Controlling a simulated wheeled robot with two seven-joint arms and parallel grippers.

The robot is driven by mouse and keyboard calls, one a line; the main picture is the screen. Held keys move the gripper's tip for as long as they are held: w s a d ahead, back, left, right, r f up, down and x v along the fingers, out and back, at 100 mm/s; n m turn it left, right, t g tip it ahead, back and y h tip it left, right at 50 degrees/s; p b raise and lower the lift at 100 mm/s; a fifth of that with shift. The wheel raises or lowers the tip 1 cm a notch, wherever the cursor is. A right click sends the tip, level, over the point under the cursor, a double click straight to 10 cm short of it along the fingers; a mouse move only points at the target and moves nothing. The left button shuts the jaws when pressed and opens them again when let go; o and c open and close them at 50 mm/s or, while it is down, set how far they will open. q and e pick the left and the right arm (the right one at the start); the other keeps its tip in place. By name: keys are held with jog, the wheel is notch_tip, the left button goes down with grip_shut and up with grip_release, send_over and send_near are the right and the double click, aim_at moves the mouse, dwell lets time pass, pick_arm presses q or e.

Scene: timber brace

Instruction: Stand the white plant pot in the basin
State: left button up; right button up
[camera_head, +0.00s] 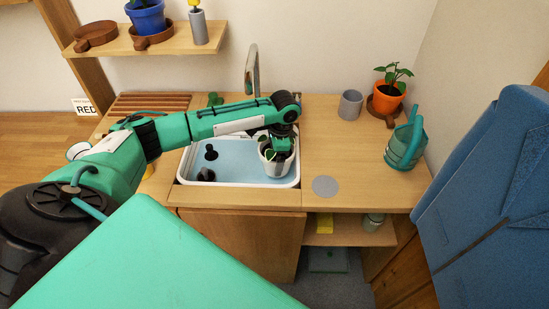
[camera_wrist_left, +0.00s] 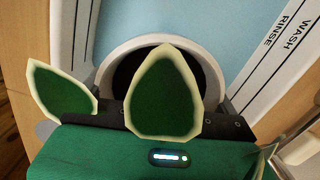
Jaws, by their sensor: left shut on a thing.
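The white plant pot (camera_head: 275,165) with a leafy plant is inside the basin (camera_head: 240,184), at its right end. In the left wrist view the pot's pale rim (camera_wrist_left: 208,70) and dark soil lie right ahead, with large green leaves (camera_wrist_left: 165,95) in front. My left gripper (camera_head: 279,150) reaches down over the pot and is shut on it. Its fingertips are hidden by leaves and the pot. The pot looks about upright; I cannot tell whether its base touches the basin floor. My right gripper is not in view.
Black fittings (camera_head: 210,153) stand in the basin's left part. A tap (camera_head: 251,70) rises behind it. To the right are a grey cup (camera_head: 350,105), an orange potted plant (camera_head: 387,97), a green watering can (camera_head: 405,145) and a flat grey disc (camera_head: 325,186).

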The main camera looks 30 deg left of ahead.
pick_arm(q)
notch_tip(320, 180, down, 2)
jog(key=shift+f, duration=0.15)
jog(key=o, duration=0.9)
jog(key=shift+f, duration=0.1)
jog(key=shift+o, duration=0.2)
jog(key=shift+r, duration=0.2)
notch_tip(320, 180, up, 12)
jog(key=w+d, duration=0.1)
jog(key=shift+f, duration=0.1)
